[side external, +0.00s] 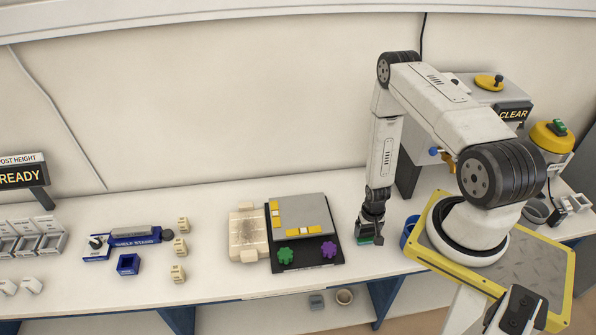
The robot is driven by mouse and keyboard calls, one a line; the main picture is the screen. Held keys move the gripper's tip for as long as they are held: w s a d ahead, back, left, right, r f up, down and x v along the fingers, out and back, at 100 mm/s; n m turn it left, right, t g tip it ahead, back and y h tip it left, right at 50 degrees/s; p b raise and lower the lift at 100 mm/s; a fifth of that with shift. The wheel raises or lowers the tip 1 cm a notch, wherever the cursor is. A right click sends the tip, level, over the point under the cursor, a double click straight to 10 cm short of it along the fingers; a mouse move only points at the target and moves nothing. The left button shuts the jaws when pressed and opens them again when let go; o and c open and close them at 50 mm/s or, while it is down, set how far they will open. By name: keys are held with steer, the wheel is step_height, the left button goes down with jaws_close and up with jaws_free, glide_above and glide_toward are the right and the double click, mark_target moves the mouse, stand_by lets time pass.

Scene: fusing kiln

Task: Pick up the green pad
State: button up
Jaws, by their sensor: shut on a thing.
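My gripper (371,234) points down over the white bench, just right of the black board. It is shut on a small dark green piece, the green pad (365,241), which shows at the fingertips. Most of the pad is hidden by the fingers. I cannot tell whether the pad touches the bench or hangs just above it.
The black board (308,264) holds a grey plate (299,211), yellow strips, a green gear-shaped piece (286,255) and a purple one (329,249). A beige slab (247,235) lies to its left. A blue cup (409,231) stands close right of my gripper.

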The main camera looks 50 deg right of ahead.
steer(key=shift+r, duration=0.2)
steer(key=shift+r, duration=0.75)
steer(key=s+a+r, duration=0.7)
steer(key=s+r, duration=0.4)
steer(key=s, duration=0.1)
steer(key=shift+s, duration=0.1)
